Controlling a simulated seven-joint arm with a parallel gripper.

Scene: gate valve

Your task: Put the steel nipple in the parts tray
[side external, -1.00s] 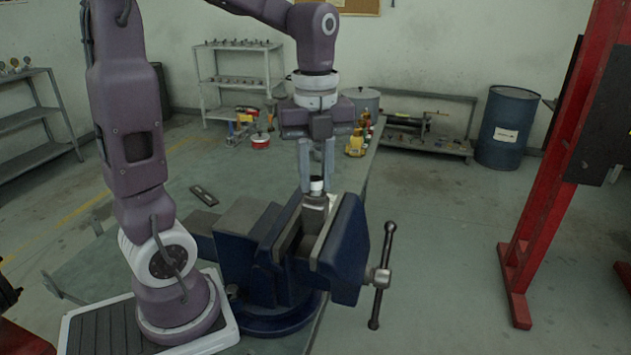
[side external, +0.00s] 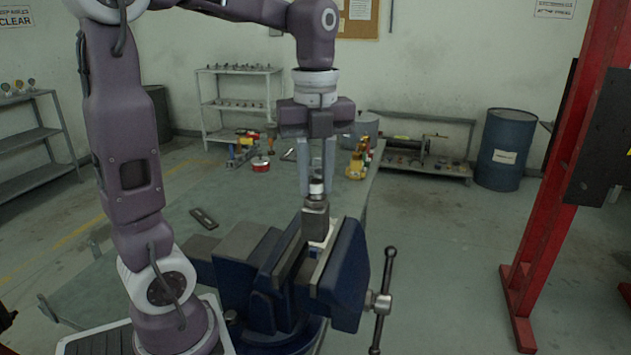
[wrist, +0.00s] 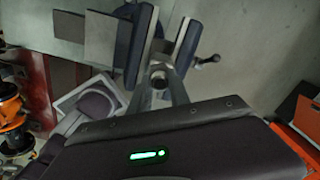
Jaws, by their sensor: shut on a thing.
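My gripper (side external: 316,190) points straight down over the vise, its fingers shut on the top of a small upright metal piece with a white band (side external: 316,188), which I take for the steel nipple. A grey blocky part (side external: 315,222) sits directly below the band, in line with it; I cannot tell whether the two are one piece. Its lower end is just above or at the vise jaws. In the wrist view my gripper (wrist: 160,80) reaches toward the vise, and the held piece is small and unclear. I cannot make out a parts tray for certain.
The blue bench vise (side external: 340,275) stands under my gripper, its handle (side external: 383,300) sticking out to the right. A flat dark object (side external: 203,218) lies on the bench. A red tin (side external: 261,163) and yellow items (side external: 356,165) stand farther back. Bench left of the vise is mostly clear.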

